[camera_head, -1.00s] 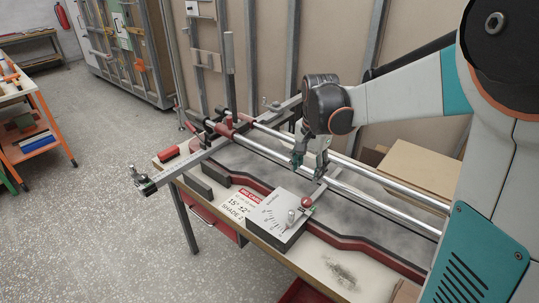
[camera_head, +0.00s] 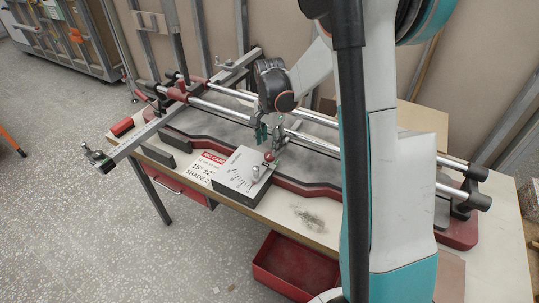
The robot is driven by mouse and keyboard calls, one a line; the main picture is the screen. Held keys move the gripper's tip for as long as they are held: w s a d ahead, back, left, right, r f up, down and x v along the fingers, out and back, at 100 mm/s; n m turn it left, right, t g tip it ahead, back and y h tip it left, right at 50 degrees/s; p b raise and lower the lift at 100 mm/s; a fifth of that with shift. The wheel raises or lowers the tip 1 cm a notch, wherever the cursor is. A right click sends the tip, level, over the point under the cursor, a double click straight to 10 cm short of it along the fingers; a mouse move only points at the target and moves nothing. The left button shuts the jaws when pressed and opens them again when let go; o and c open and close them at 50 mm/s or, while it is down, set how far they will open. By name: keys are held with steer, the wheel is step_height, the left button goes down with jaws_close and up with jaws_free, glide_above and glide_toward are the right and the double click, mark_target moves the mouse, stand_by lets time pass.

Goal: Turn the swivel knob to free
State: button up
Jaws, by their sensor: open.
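A grey box with a printed fan-shaped scale (camera_head: 237,172) sits on the front edge of the bench. A small silver knob (camera_head: 256,173) stands on its right part, and a red ball (camera_head: 268,157) on a lever is just behind it. I cannot tell which of the two is the swivel knob, and the scale's lettering is too small to read. My gripper (camera_head: 269,141) is open and points down, its fingertips just above and behind the red ball. I cannot tell whether they touch it.
Two steel rails (camera_head: 310,118) run along the bench behind the box. A printed card (camera_head: 205,165) lies left of it. A steel bar (camera_head: 140,133) sticks out past the bench's left front. A red bin (camera_head: 292,266) is below the front edge. The floor at left is clear.

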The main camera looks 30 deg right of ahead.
mark_target(269, 154)
step_height(269, 154, down, 5)
steer(key=shift+r+b, duration=0.1)
steer(key=shift+b, duration=0.45)
steer(key=c, duration=1)
